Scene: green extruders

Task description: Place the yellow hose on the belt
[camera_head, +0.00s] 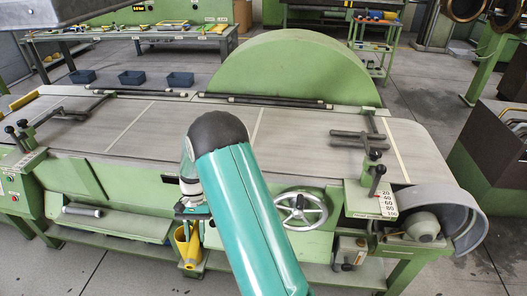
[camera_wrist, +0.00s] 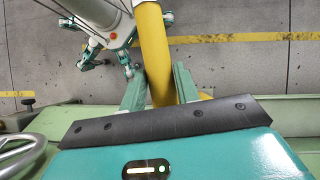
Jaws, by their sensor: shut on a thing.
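The yellow hose (camera_head: 190,247) hangs in front of the green machine, below the level of its top. My gripper (camera_head: 193,212) is shut on the hose, low beside the machine's front side and partly hidden by my teal arm. In the wrist view my gripper's two teal fingers (camera_wrist: 158,84) stand on either side of the yellow hose (camera_wrist: 154,40), which runs up between them. The belt (camera_head: 95,118) is the long flat grey-brown surface on top of the machine, behind and above my gripper. My arm covers part of its front edge.
A handwheel (camera_head: 301,208) sits on the machine's front, right of my arm. Black clamp bars (camera_head: 358,136) stand over the belt at the right and left ends. The middle of the belt is bare. A green rounded guard (camera_head: 295,68) rises behind it.

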